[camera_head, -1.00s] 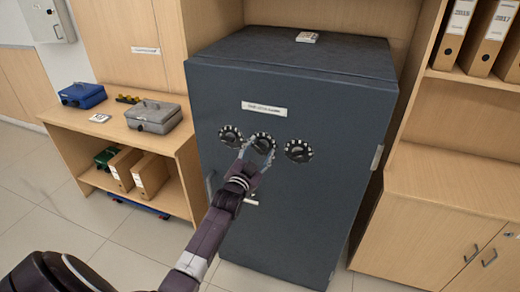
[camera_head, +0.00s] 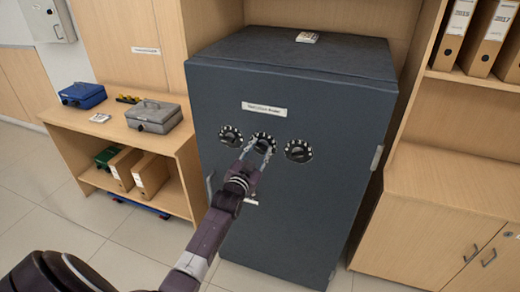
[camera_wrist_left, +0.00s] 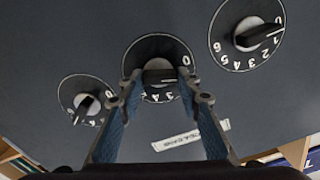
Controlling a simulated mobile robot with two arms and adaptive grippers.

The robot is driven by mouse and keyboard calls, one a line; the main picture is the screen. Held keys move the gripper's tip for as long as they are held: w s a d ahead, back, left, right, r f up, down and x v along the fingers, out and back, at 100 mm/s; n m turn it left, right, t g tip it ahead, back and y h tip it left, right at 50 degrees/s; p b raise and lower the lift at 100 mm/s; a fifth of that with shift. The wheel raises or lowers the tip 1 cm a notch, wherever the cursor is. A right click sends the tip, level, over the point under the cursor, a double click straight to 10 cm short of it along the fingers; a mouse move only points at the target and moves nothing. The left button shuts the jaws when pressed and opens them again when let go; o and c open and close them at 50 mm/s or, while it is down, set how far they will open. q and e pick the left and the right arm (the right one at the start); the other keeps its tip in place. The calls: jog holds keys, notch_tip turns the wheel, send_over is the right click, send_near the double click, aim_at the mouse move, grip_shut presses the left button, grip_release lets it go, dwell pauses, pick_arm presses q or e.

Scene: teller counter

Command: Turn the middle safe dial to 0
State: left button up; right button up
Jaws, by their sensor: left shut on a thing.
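A dark safe (camera_head: 290,200) has a row of three round black dials with white marks. The middle dial (camera_head: 264,138) is partly behind my left gripper (camera_head: 257,148). My left gripper (camera_wrist_left: 158,82) is shut on the middle dial's knob (camera_wrist_left: 160,76), one finger on each side. In the left wrist view, the numerals appear upside down, with a 0 near the right finger. The knob's exact reading is hard to tell. The other dials are the left dial (camera_head: 231,136) and the right dial (camera_head: 298,150). My right gripper is not in view.
A white label (camera_head: 264,109) is above the dials. A low shelf (camera_head: 120,130) with cash boxes stands left; a wooden cabinet (camera_head: 440,220) stands right. Open floor lies in front.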

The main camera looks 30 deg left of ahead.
pick_arm(q)
jog(key=shift+n+p, duration=0.3)
jog(key=shift+n, duration=1.8)
jog(key=o, duration=1.2)
jog(key=shift+c, duration=0.2)
jog(key=shift+s, duration=0.15)
jog(key=v, duration=1.1)
jog(key=shift+s, duration=0.4)
jog(key=shift+d, duration=0.15)
